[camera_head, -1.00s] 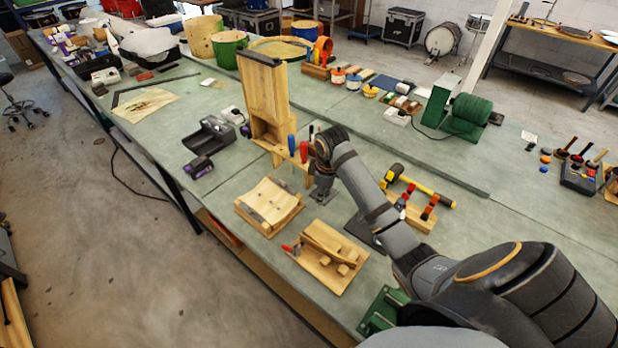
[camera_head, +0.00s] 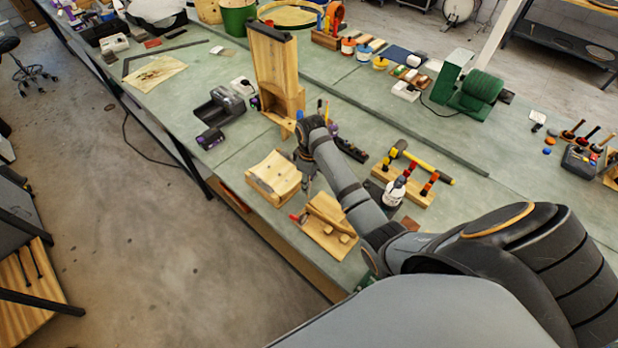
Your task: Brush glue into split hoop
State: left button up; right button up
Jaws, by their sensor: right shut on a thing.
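My right gripper (camera_head: 307,178) is over the bench, just right of a pale wooden block with a curved top (camera_head: 273,178). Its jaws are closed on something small. The wrist hides most of that thing, so I cannot tell what it is. A wooden board with a curved wooden piece and a red-handled clamp (camera_head: 325,226) lies in front, below the gripper. I cannot tell where the split in a hoop is, or whether the gripper touches anything. A white bottle with a dark label (camera_head: 394,192) stands right of my forearm. My left gripper is not in view.
A tall wooden stand (camera_head: 276,70) rises behind the gripper. A wooden rack with red-and-black clamps (camera_head: 408,186) and a yellow-handled hammer (camera_head: 430,168) lie to the right. A dark cordless tool (camera_head: 217,106) is at the left. The green bench top is bare left of the curved block.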

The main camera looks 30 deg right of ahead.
jog(key=shift+w+d+f, duration=0.1)
jog(key=shift+f, duration=0.75)
dwell(0.6)
jog(key=shift+d, duration=0.1)
jog(key=shift+s+d, duration=0.3)
jog(key=shift+s, duration=0.35)
jog(key=shift+s+d, duration=0.1)
jog(key=shift+s+d, duration=0.15)
jog(key=shift+s, duration=0.25)
jog(key=shift+s+d, duration=0.1)
jog(key=shift+s, duration=0.1)
dwell(0.4)
jog(key=shift+s+d, duration=0.15)
jog(key=shift+s, duration=0.1)
jog(key=shift+w, duration=0.15)
jog(key=shift+w, duration=0.25)
